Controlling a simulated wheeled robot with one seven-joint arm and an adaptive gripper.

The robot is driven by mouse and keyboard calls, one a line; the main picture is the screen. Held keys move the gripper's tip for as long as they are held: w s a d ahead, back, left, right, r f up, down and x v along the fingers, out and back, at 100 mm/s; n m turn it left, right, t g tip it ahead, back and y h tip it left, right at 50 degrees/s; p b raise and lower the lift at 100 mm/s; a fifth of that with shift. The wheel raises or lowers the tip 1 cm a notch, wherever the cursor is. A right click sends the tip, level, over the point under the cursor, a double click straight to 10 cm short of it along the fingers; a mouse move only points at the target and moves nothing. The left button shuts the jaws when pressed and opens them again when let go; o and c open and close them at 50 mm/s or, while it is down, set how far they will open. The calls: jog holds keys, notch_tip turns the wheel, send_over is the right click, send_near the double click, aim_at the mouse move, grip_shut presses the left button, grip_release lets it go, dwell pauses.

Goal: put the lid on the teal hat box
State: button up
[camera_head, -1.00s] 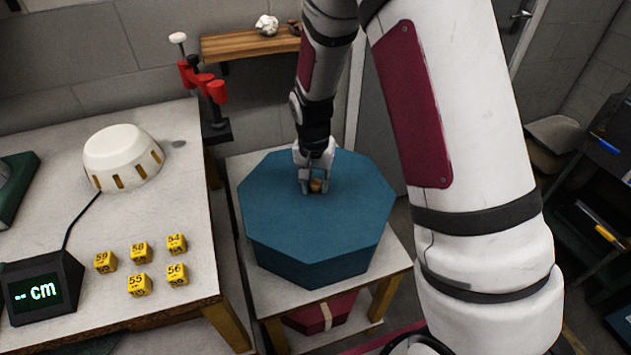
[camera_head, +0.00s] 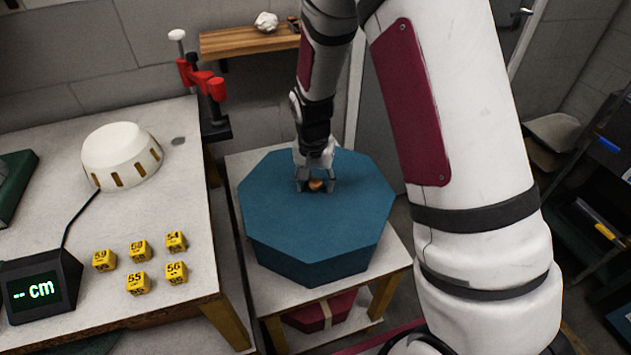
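The teal octagonal hat box (camera_head: 310,266) stands on a small pale table right of the workbench. Its teal lid (camera_head: 290,221) sits on top and looks level, covering the opening. A small brown knob (camera_head: 316,185) stands near the middle of the lid. My gripper (camera_head: 316,187) is over the lid from above, its fingers spread apart on either side of the knob with visible gaps. The far side of the box and lid is hidden behind my gripper and arm.
The workbench (camera_head: 186,219) at left holds a cream dome (camera_head: 122,155), several yellow numbered cubes (camera_head: 138,283) and a display (camera_head: 42,288) reading "-- cm". A red box (camera_head: 319,313) lies on the shelf below. A wooden wall shelf (camera_head: 250,42) is behind.

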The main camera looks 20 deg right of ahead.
jog(key=s+r+n+p, duration=0.1)
jog(key=s+r, duration=0.3)
jog(key=r, duration=0.7)
jog(key=s+r+p, duration=0.1)
jog(key=s+r, duration=0.2)
jog(key=r, duration=0.7)
jog(key=s+r+n+t+p, duration=0.1)
jog(key=s+r, duration=0.3)
jog(key=s, duration=0.4)
jog(key=s+r+n+t+p, duration=0.1)
jog(key=s+r+n+p, duration=0.2)
jog(key=s+r, duration=0.2)
jog(key=s+r+n+t+p, duration=0.1)
jog(key=s+r, duration=0.4)
jog(key=s, duration=0.7)
jog(key=shift+d+r+n+y+p, duration=0.15)
jog(key=shift+r+n+y+p, duration=0.2)
jog(key=shift+p, duration=0.35)
